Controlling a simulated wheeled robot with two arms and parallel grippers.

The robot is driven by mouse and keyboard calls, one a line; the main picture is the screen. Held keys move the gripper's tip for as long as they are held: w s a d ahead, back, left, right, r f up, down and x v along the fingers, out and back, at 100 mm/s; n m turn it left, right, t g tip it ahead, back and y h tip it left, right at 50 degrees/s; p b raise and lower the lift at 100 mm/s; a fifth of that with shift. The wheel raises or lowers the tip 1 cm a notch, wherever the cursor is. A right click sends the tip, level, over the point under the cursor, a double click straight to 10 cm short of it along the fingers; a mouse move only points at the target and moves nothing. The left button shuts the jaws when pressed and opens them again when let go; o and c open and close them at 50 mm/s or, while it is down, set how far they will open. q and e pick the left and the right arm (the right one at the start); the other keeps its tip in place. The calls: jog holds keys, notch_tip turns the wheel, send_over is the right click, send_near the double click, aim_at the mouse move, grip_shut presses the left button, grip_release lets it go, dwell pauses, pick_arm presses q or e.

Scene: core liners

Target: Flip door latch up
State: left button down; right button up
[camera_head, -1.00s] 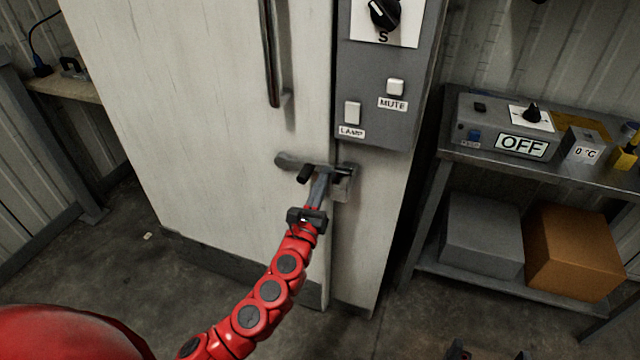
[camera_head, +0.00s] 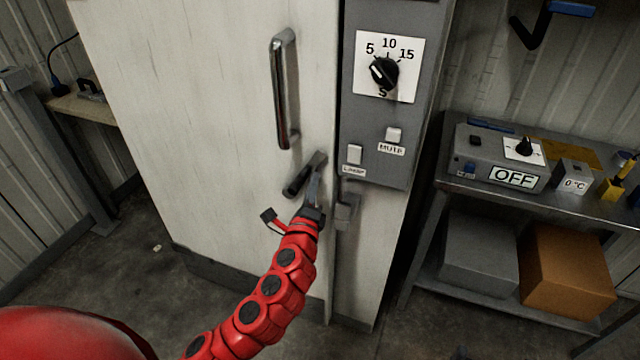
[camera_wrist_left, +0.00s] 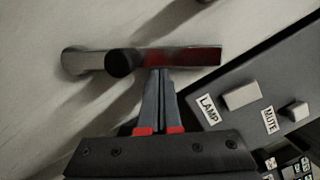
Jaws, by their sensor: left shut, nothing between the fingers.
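The door latch (camera_head: 304,174) is a dark metal bar on the white cabinet door (camera_head: 215,120), below the long vertical handle (camera_head: 283,90). It tilts, its right end higher than its left, and stands clear of the grey catch (camera_head: 345,211) on the frame. My left gripper (camera_head: 313,180) is shut and empty, its fingertips at the latch's right part. In the left wrist view the fingertips (camera_wrist_left: 158,75) sit against or just under the latch bar (camera_wrist_left: 180,58); exact contact is hard to tell. A round dark knob sticks out of the latch there. My right gripper is not in view.
A grey control panel (camera_head: 420,130) with a dial and LAMP and MUTE switches is right of the door. A metal bench (camera_head: 590,200) with an OFF display box stands further right, boxes below. Floor in front of the door is open.

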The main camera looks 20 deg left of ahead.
aim_at(304, 168)
pick_arm(q)
jog(key=a+r+n+p, duration=0.1)
jog(key=a+r+n+g+p, duration=0.1)
jog(key=n+p, duration=0.1)
jog(key=shift+a+r, duration=0.15)
jog(key=shift+a, duration=0.15)
jog(key=shift+a+r+n+p, duration=0.15)
jog(key=shift+a+n+p, duration=0.65)
jog(key=shift+n, duration=0.3)
jog(key=shift+g, duration=0.3)
